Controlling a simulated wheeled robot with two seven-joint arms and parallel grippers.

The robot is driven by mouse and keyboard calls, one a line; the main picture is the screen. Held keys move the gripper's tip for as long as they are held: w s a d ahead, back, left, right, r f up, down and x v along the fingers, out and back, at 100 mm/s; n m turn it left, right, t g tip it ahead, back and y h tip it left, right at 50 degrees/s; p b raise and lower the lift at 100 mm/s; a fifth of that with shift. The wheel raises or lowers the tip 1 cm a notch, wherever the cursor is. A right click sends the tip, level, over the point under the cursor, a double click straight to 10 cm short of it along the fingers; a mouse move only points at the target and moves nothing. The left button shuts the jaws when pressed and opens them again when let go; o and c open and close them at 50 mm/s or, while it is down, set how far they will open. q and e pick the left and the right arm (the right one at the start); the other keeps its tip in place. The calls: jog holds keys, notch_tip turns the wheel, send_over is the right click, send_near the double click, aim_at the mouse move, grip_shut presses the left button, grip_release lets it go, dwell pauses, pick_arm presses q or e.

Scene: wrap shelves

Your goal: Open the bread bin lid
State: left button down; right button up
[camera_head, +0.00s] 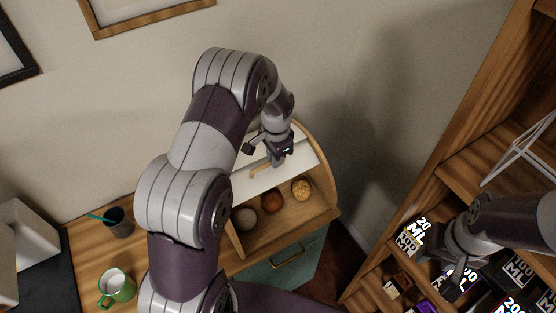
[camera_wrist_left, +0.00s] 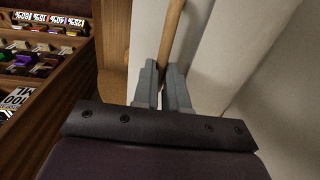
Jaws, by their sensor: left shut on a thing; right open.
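The bread bin (camera_head: 321,166) stands on the wooden cabinet, with wooden sides and a white lid (camera_head: 246,182). The lid is raised, and the front compartment is open, showing several round breads (camera_head: 272,201). A wooden handle bar (camera_head: 261,169) runs along the lid. My left gripper (camera_head: 279,161) is at the lid. In the left wrist view, its two grey fingers (camera_wrist_left: 162,88) are shut on the wooden handle (camera_wrist_left: 172,38), next to the white lid surface (camera_wrist_left: 207,55). My right gripper (camera_head: 455,283) is open at the right, over the shelf; its fingertips are partly hard to make out.
A wooden shelf unit with labelled boxes (camera_head: 519,271) stands at the right, close to my right arm. A green mug (camera_head: 116,287) and a dark cup (camera_head: 119,223) stand on the cabinet top at the left. A wall rises behind the bin.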

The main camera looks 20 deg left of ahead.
pick_arm(q)
jog(key=shift+s+f, duration=0.25)
jog(key=shift+f, duration=0.15)
jog(key=c, duration=1.5)
grip_release()
jog(key=o, duration=0.3)
jog(key=shift+w+a, duration=0.1)
jog(key=shift+a, duration=0.05)
jog(key=shift+o, duration=0.2)
jog(key=shift+w+a, duration=0.2)
jog(key=shift+w, duration=0.1)
jog(key=shift+d+r, duration=0.1)
jog(key=shift+r, duration=0.25)
notch_tip(320, 180, up, 8)
jog(key=b, duration=0.3)
jog(key=shift+d, duration=0.15)
notch_tip(320, 180, up, 4)
jog(key=shift+s+f+p, duration=0.1)
jog(key=shift+s+p, duration=0.05)
jog(key=shift+p, duration=0.3)
pick_arm(e)
jog(key=shift+w+a+f, duration=0.15)
jog(key=shift+w+f, duration=0.05)
jog(key=shift+f, duration=0.9)
